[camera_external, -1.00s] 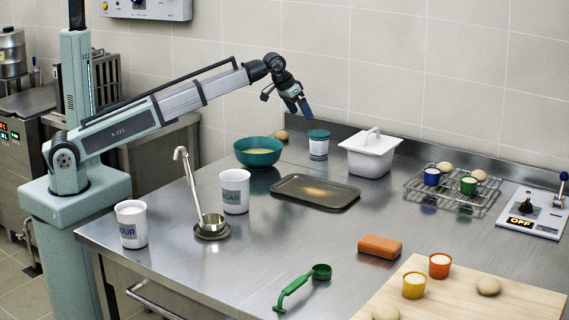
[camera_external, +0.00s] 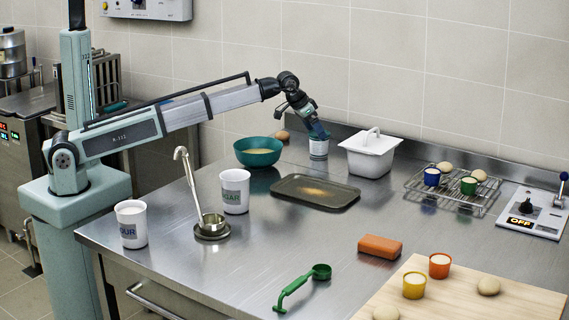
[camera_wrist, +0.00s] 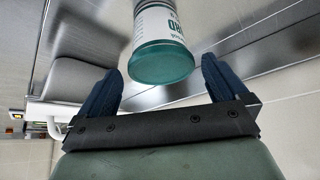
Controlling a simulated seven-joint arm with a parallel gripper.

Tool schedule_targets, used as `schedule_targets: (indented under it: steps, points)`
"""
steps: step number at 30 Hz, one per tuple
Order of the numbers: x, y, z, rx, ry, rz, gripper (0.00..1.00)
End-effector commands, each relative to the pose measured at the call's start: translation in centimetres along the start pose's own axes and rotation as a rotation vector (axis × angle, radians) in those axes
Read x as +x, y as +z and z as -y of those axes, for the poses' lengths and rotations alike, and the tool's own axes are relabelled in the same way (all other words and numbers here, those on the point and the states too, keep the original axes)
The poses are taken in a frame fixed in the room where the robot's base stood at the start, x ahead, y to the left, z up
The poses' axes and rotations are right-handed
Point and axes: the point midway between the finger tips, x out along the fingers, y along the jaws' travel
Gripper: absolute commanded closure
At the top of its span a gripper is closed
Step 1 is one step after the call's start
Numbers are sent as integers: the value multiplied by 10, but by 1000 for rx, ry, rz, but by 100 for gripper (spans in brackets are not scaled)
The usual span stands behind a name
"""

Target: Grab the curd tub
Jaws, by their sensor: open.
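The curd tub (camera_external: 318,149) is a small white tub with a teal lid, upright at the back of the steel counter. In the wrist view the tub (camera_wrist: 160,55) shows its teal lid and part of its lettering. My gripper (camera_external: 318,135) is over the top of the tub and covers most of the lid in the external view. In the wrist view my gripper's two dark blue fingers (camera_wrist: 160,85) are spread wide, with the lid between and just beyond their tips. The fingers are open, with a gap on each side of the tub.
A white lidded container (camera_external: 368,158) stands close to the right of the tub. A teal bowl (camera_external: 258,156) is to its left and a dark tray (camera_external: 290,196) is in front. An egg (camera_external: 282,136) lies behind the bowl. The wall is close behind.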

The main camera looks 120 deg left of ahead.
Motion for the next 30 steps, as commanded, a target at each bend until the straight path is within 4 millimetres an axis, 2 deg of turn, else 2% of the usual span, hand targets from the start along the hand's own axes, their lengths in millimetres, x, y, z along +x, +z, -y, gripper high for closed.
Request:
schedule_targets:
  steps: [5,13,21,23,30]
  points:
    - [13,-3,0,0,0,0,0]
    - [46,-6,0,0,0,1,0]
    - [51,-5,1,0,0,0,0]
    - [51,-5,1,0,0,0,4]
    - [51,-5,1,0,0,0,27]
